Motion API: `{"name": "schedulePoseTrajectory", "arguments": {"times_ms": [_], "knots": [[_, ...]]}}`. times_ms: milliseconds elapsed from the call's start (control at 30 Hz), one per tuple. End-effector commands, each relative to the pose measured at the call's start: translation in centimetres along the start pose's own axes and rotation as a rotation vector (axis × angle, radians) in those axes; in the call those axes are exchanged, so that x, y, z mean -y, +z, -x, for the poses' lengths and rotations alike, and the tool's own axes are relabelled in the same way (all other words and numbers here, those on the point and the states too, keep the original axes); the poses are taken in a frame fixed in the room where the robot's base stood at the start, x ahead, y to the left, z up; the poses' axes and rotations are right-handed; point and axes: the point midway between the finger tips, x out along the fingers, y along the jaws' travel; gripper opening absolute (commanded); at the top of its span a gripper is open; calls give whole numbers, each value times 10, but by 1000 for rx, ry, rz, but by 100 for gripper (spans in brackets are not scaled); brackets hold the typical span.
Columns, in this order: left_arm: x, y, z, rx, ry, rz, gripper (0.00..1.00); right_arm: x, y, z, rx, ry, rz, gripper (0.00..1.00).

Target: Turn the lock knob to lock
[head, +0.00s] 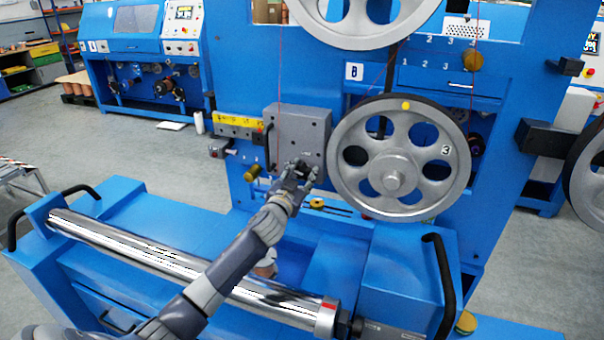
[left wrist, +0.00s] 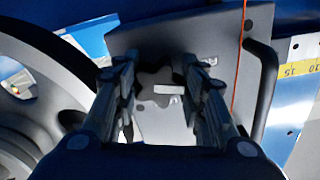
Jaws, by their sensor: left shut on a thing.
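The lock knob (left wrist: 154,82) is a dark, lobed knob with a light bar on its face. It sits on a grey metal block (head: 300,130) on the blue machine, just left of the lower spoked wheel. My left gripper (head: 305,170) is at the lower part of this block. In the left wrist view, the two fingers of my left gripper (left wrist: 160,92) stand on either side of the knob and are shut on it. In the head view the fingers largely hide the knob. My right gripper is in neither view.
The large grey wheel (head: 350,180) is close to the right of my gripper. A black handle (head: 267,147) is on the block's left side, by a yellow scale (head: 238,121). A thin red line runs down past the block. A chrome roller (head: 150,251) lies below my arm.

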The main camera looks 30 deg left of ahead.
Motion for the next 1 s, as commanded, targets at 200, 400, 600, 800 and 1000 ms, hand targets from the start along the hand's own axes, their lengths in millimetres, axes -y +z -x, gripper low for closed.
{"name": "schedulePoseTrajectory", "arguments": {"times_ms": [200,400,600,800,1000], "knots": [[1,0,0,2,-1,-207,14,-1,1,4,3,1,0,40],[2,-1,0,2,-1,-398,14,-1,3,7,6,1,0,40],[2,-2,0,1,0,-589,14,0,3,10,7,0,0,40],[2,-3,0,1,-1,-780,14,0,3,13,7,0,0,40],[2,-3,0,0,-1,-963,14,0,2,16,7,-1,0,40]]}}
